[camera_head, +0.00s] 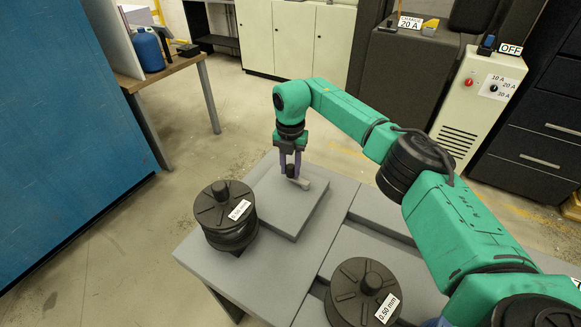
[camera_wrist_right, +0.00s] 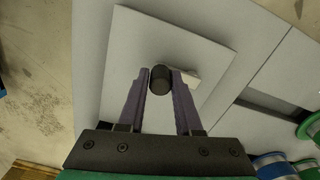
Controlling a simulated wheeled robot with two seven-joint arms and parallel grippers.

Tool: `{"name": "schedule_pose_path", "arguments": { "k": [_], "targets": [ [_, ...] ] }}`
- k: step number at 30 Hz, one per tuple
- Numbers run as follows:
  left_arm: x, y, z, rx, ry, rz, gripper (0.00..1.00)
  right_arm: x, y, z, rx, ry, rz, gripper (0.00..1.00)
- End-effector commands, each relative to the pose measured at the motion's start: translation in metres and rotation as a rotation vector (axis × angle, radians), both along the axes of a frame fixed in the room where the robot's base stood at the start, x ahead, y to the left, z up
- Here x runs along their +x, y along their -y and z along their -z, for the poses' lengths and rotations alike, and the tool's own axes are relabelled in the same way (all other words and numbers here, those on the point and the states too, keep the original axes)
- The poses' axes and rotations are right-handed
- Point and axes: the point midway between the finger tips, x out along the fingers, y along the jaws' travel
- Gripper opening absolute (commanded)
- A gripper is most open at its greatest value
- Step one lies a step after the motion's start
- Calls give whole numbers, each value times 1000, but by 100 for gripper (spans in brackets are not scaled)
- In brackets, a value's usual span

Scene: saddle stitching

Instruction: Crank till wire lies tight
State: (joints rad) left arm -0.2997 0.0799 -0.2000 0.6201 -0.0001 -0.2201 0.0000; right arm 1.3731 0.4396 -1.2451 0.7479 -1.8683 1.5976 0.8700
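The crank's light grey arm (camera_head: 304,183) lies over a raised grey block (camera_head: 285,211) on the bench, and its dark upright knob (camera_wrist_right: 160,80) shows in the right wrist view. My right gripper (camera_head: 291,168) points down with its purple fingers on either side of the knob. In the right wrist view the fingers (camera_wrist_right: 160,84) appear to touch the knob from both sides. The crank arm (camera_wrist_right: 187,77) extends to the right, partly behind a finger. I cannot make out any wire or its tightness. My left gripper is not in view.
A dark labelled spool (camera_head: 226,212) stands left of the block, close to it. Another, marked 0.50 mm (camera_head: 362,294), stands at the front. A control box (camera_head: 478,105) with an OFF sign stands behind my right arm. Open floor lies left of the bench.

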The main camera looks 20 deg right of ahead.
Motion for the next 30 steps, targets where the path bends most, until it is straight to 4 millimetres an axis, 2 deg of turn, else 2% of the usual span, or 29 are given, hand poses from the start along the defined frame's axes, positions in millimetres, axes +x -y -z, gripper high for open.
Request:
{"name": "schedule_pose_path", "arguments": {
  "k": [1,2,11,14,17,24,27,30],
  "targets": [
    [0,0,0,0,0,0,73,1,0,-2,1,3,-1,54],
    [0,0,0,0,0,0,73,1,0,-2,1,3,-1,62],
    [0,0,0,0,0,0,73,0,0,-1,0,0,-1,62],
    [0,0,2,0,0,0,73,0,0,-9,0,1,0,62],
    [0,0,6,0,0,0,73,1,0,-28,-1,4,0,62],
    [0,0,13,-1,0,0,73,1,-1,-101,0,5,0,62],
    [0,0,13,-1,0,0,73,0,-1,-126,0,4,0,62],
    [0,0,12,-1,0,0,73,0,0,-140,0,1,1,62]
  ]
}}
